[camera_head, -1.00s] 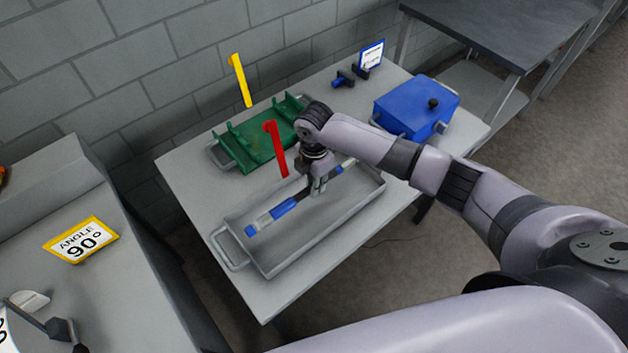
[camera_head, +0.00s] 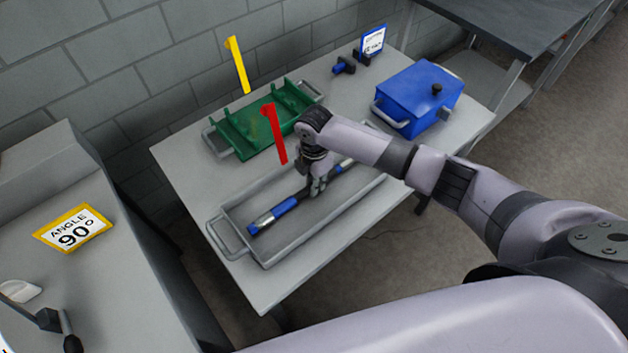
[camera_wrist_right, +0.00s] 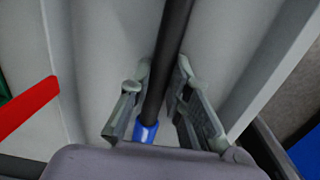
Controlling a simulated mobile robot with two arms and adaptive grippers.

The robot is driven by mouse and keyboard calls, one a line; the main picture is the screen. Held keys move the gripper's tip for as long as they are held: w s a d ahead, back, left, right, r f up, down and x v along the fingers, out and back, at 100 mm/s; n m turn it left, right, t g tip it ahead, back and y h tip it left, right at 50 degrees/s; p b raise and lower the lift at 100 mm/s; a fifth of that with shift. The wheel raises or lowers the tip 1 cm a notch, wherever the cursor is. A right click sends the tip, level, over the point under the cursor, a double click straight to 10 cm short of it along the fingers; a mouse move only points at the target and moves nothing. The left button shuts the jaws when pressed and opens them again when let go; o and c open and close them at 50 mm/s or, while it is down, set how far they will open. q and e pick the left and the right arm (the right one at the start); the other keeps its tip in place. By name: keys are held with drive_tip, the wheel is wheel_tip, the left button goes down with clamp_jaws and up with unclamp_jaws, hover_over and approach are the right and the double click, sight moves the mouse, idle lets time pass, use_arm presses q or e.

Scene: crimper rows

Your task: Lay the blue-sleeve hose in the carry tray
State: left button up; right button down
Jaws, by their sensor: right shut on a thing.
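The blue-sleeve hose (camera_head: 286,206) is a dark hose with blue sleeves and pale metal-coloured ends. It lies lengthwise within the grey carry tray (camera_head: 318,228), low between its walls; I cannot tell whether its whole length touches the floor. My right gripper (camera_head: 317,191) reaches down into the tray and is shut on the hose near its middle. In the right wrist view the fingers (camera_wrist_right: 162,75) stand either side of the dark hose (camera_wrist_right: 172,45), with one blue sleeve close by. My left gripper is not in view.
A red marker (camera_head: 274,135) stands at the tray's back edge. Behind are a green tray (camera_head: 238,140) and a yellow marker (camera_head: 238,65). A blue box (camera_head: 415,95) and a small sign (camera_head: 373,41) are on the table. An angle sign (camera_head: 73,229) stands left.

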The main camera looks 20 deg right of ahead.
drive_tip(key=shift+p, duration=0.4)
idle(1.0)
drive_tip(key=c, duration=1.4)
unclamp_jaws()
drive_tip(key=shift+f, duration=0.1)
drive_tip(key=shift+s, duration=0.1)
wheel_tip(320, 180, up, 12)
drive_tip(key=shift+r, duration=0.1)
